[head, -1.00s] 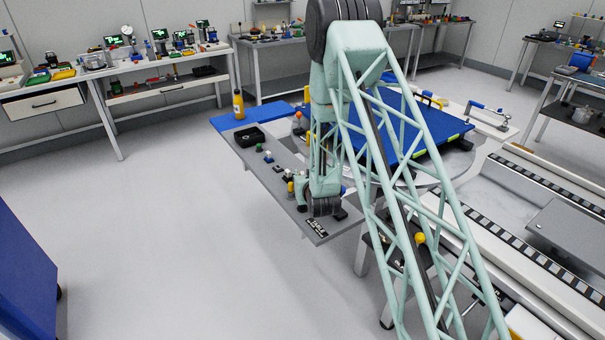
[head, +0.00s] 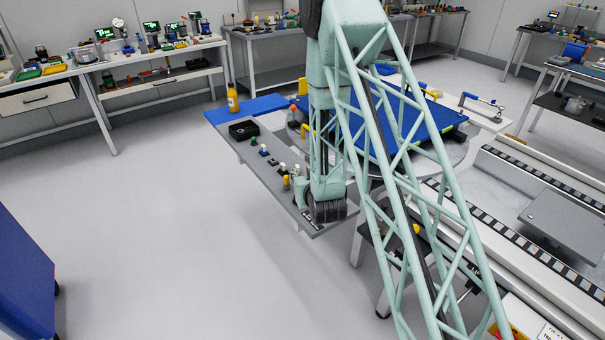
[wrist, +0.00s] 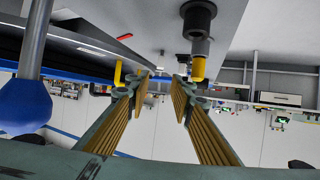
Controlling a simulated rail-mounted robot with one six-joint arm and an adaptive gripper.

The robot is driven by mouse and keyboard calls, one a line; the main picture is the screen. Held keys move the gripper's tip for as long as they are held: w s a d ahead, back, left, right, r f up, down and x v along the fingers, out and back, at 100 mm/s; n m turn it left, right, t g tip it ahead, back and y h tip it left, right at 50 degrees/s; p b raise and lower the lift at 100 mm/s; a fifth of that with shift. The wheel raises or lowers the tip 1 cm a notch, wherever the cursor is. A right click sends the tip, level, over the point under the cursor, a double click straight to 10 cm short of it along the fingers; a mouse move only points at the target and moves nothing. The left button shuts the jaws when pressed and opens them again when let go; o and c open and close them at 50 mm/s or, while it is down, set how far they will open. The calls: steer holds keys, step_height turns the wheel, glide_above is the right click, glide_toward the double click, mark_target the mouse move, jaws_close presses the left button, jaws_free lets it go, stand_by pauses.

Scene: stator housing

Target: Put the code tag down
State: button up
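The code tag (head: 310,219) shows as a small dark and pale patch at the near end of the grey side shelf (head: 252,157) in the head view. My wrist hides part of it. My gripper (wrist: 163,88) has its two ribbed fingers spread apart in the wrist view, with a clear gap and nothing held between them. In the head view the fingers are hidden behind my wrist, which is low over the shelf's near end. The wrist view does not clearly show the tag, so I cannot tell whether the fingers touch it.
Several small knobs and pegs (head: 285,184) stand along the shelf beside my wrist. Farther back are a black tray (head: 243,130) and an orange bottle (head: 232,98). A blue panel (head: 420,120) lies to the right behind my arm. The floor (head: 150,230) left of the shelf is clear.

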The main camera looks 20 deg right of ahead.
stand_by(0.7)
steer(key=s+a+r+g, duration=0.1)
steer(key=s+r+g, duration=0.1)
steer(key=s+r, duration=0.55)
steer(key=s+a+r+g, duration=0.1)
steer(key=s+r, duration=0.3)
steer(key=r, duration=0.6)
steer(key=s+r+g, duration=0.2)
steer(key=s+r, duration=0.3)
steer(key=r, duration=0.4)
steer(key=s+r+g, duration=0.2)
steer(key=s+r, duration=0.4)
steer(key=s, duration=1.5)
steer(key=s+a+r+g+y, duration=0.1)
steer(key=s+r, duration=0.4)
steer(key=s, duration=1.7)
steer(key=shift+r+n+g, duration=0.35)
steer(key=shift+n+g, duration=0.05)
steer(key=shift+g, duration=0.3)
steer(key=shift+a, duration=0.1)
